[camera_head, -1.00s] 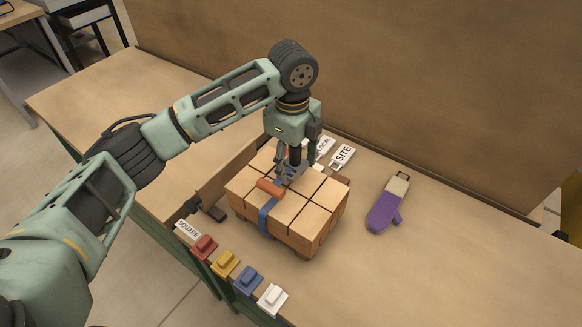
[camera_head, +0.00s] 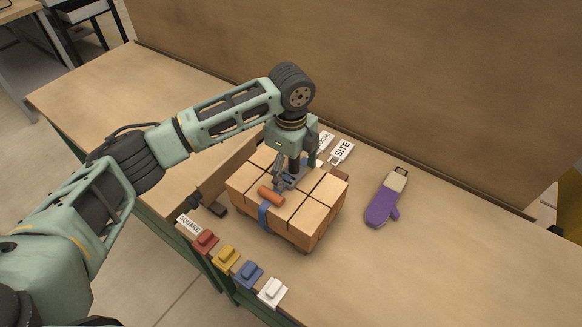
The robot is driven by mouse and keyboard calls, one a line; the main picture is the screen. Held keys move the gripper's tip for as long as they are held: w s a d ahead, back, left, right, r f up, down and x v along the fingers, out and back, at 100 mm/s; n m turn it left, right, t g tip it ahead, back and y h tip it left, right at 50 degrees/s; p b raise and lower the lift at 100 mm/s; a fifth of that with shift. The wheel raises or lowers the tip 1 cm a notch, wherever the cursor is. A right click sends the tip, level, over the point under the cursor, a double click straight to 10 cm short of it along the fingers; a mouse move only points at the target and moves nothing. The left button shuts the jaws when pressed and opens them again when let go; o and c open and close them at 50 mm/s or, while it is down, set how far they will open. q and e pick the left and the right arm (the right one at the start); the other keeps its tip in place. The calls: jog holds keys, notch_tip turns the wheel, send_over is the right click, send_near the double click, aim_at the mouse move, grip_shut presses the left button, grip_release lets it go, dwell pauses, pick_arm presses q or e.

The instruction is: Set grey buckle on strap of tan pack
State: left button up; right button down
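The tan pack (camera_head: 312,214) is a block of several tan bricks on the bench, with a blue strap (camera_head: 263,218) down its front side. My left gripper (camera_head: 281,174) points down over the middle of the pack's top. It looks shut on a grey piece, seemingly the grey buckle (camera_head: 290,182), with an orange roller-like handle (camera_head: 271,196) at its near side. The handle lies over the line of the strap and hides the strap on top. I cannot tell whether the buckle touches the strap. My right gripper is not in view.
Red (camera_head: 205,241), yellow (camera_head: 226,258), blue (camera_head: 248,274) and white (camera_head: 272,291) blocks line the bench's front edge by a SQUARE label (camera_head: 189,224). A purple mitt-like thing (camera_head: 382,206) lies right. A SITE tag (camera_head: 342,151) lies behind the pack.

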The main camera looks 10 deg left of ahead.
pick_arm(q)
jog(key=shift+r, duration=0.25)
notch_tip(320, 180, up, 10)
jog(key=b, duration=0.3)
jog(key=shift+r, duration=0.9)
